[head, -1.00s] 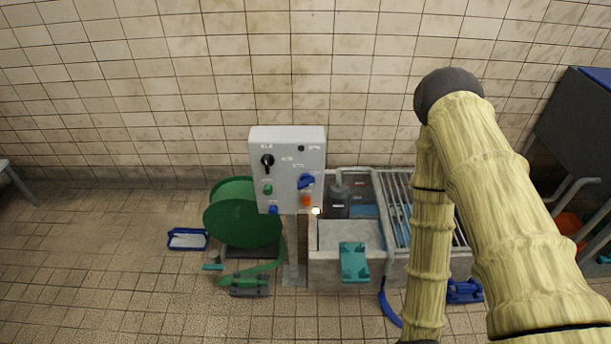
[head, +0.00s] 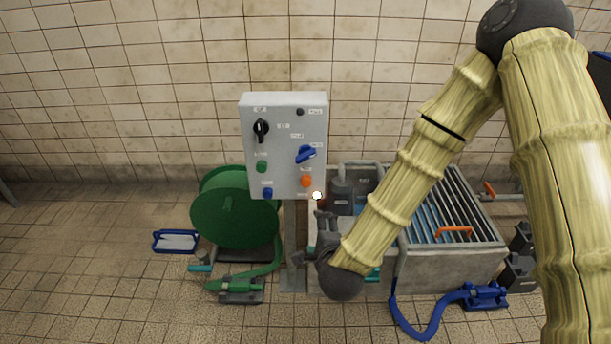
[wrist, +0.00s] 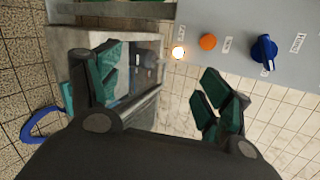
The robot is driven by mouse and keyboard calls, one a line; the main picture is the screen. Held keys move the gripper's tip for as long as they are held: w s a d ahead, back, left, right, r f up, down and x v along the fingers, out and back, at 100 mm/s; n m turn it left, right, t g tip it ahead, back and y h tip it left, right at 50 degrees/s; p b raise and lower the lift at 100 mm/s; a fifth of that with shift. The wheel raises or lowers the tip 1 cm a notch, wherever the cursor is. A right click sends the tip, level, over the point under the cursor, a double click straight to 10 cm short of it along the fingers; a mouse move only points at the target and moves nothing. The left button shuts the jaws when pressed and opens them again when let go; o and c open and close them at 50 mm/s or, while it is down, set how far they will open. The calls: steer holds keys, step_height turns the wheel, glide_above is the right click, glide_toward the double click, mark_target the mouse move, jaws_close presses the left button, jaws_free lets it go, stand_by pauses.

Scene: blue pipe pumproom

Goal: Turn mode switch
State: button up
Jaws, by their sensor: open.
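A grey control panel (head: 284,150) stands on a post in front of the tiled wall. It carries a black rotary switch (head: 261,129) at upper left and a blue rotary switch (head: 305,154) at right. The labels are too small to read, so I cannot tell which is the mode switch. My gripper (head: 312,238) is open and empty, below the panel's lower right corner. In the wrist view the open fingers (wrist: 165,82) show, with the blue switch (wrist: 264,51) at upper right, apart from them. The black switch is out of the wrist view.
The panel also has an orange button (head: 306,181), a green button (head: 262,167), a blue button (head: 267,193) and a lit white lamp (head: 317,195). A green hose reel (head: 232,212) stands left. A concrete basin with a metal grate (head: 462,205) stands right, behind my arm.

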steer(key=w+a+r+m+t+b, duration=0.3)
steer(key=w+r+m+b, duration=0.2)
steer(key=r+m, duration=0.1)
steer(key=m+t+h+b, duration=0.2)
steer(key=m+t+b, duration=0.1)
steer(key=m+b, duration=0.15)
glide_toward(305, 159)
steer(key=w, duration=0.5)
steer(key=w+b, duration=0.1)
steer(key=w, duration=0.4)
steer(key=shift+w+r, duration=0.2)
steer(key=shift+w, duration=0.15)
steer(key=shift+c, duration=0.4)
steer(key=c, duration=0.9)
